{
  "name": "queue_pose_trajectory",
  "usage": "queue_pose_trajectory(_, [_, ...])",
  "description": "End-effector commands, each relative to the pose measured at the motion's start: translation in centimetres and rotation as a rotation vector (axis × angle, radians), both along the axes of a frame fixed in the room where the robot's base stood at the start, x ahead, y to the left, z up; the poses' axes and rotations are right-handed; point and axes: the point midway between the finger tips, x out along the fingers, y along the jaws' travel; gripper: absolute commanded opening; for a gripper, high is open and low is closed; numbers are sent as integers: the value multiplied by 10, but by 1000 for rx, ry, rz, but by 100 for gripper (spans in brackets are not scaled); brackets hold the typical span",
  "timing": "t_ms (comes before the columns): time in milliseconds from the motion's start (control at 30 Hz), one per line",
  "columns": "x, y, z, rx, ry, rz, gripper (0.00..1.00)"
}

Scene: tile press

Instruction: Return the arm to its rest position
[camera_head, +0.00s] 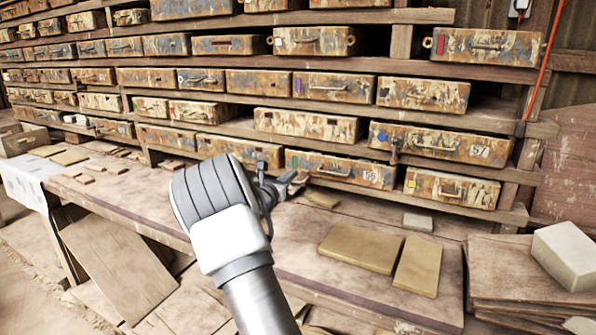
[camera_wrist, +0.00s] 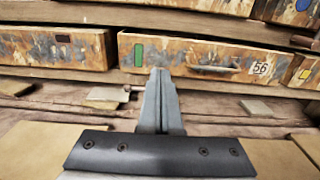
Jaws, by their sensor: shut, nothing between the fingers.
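My gripper (camera_wrist: 160,76) is shut and empty in the wrist view, its fingers together and pointing toward a rusty drawer with a green mark and the number 56 (camera_wrist: 205,58). In the head view my arm (camera_head: 225,215) reaches up from the bottom over the wooden bench, and my gripper (camera_head: 300,184) is partly hidden behind its wrist. The same drawer 56 (camera_head: 340,170) is just behind the gripper there. I cannot tell from the pictures whether the fingertips touch it.
A rack of several rusty drawers (camera_head: 310,87) fills the back. On the bench (camera_head: 300,240) lie tan tiles (camera_head: 361,248) and a small grey block (camera_head: 417,222). A pale block (camera_head: 567,255) sits on stacked boards (camera_head: 505,275) at right. An orange cable (camera_head: 541,65) hangs at upper right.

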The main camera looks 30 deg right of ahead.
Motion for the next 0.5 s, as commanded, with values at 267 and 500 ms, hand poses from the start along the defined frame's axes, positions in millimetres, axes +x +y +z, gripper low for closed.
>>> queue_pose_trajectory(267, [-22,39,1,1,0,2,0])
queue_pose_trajectory(500, [-28,47,0,0,0,0,0])
